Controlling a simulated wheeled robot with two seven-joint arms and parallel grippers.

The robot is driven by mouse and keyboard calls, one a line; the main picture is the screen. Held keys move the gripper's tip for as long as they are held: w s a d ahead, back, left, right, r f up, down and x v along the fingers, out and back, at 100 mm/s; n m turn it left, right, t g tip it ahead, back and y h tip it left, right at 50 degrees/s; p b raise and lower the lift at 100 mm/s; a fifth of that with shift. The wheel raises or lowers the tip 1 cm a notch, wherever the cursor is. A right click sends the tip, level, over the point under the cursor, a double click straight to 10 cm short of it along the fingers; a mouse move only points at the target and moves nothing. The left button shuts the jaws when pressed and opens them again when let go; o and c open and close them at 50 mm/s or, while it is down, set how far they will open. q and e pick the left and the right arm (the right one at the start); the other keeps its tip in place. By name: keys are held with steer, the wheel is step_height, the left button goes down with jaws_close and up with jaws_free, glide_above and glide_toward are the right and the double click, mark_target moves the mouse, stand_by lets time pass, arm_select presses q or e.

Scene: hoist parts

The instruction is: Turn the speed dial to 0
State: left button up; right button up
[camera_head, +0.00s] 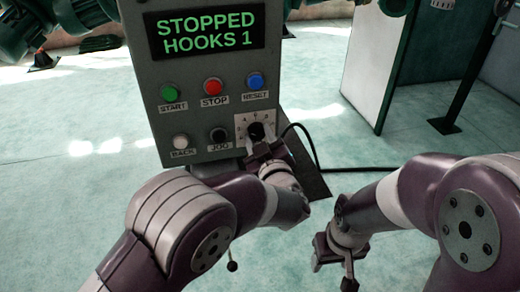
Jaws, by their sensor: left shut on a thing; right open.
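The grey control box (190,75) stands upright in front of me, and its screen (208,33) reads "STOPPED HOOKS 1". The speed dial (256,130) is a dark knob on a white scale plate at the box's lower right. My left gripper (262,148) is at the dial from below, its jaws shut on the knob. The gripper hides the lower part of the dial plate, and I cannot read the setting. My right gripper (335,262) is open and empty, low at the right, away from the box.
The box also has a green START button (170,93), a red STOP button (213,86), a blue RESET button (255,81), a white BACK button (181,142) and a black JOG button (218,134). A black cable (345,169) runs right across the floor. A white panel (375,62) stands behind at right.

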arm_select(q)
steer(key=n+b, duration=0.8)
steer(key=b, duration=0.1)
steer(key=shift+f+b, duration=0.2)
steer(key=shift+b, duration=0.15)
steer(key=shift+r+n+b, duration=0.25)
steer(key=shift+n+b, duration=1.05)
steer(key=shift+b, duration=0.1)
steer(key=shift+r, duration=0.1)
steer(key=o, duration=1.1)
steer(key=shift+d, duration=0.1)
steer(key=shift+c, duration=0.2)
steer(key=s+d, duration=0.2)
steer(key=s, duration=1)
steer(key=shift+s+b, duration=0.25)
steer(key=shift+b, duration=0.05)
